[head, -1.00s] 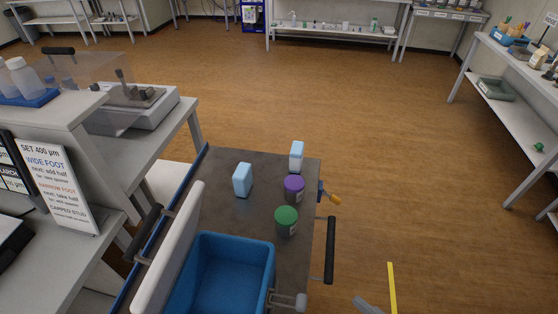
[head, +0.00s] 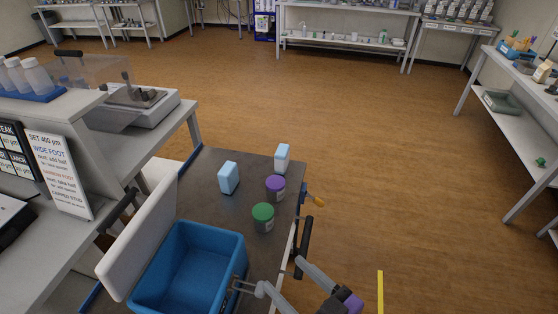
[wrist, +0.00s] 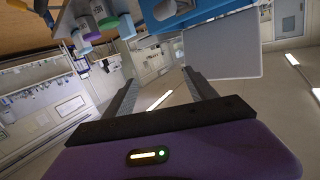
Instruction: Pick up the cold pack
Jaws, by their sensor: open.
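Two light-blue and white blocks that look like cold packs stand upright on the dark cart top. One pack (head: 228,178) is at left, behind the blue bin; the other pack (head: 282,158) is at the far right corner, behind a purple-lidded jar. My gripper (head: 283,276) is at the bottom of the head view, near the cart's right front edge, open and apart from both packs. In the wrist view its fingers (wrist: 159,82) are spread with nothing held between them. Small pale-blue shapes show at the top of that view.
A purple-lidded jar (head: 275,189) and a green-lidded jar (head: 263,217) stand close to the packs. A blue cooler bin (head: 178,302) with a raised white lid (head: 138,238) fills the cart's near end. A black handle (head: 304,243) sticks out at right. Open floor lies beyond.

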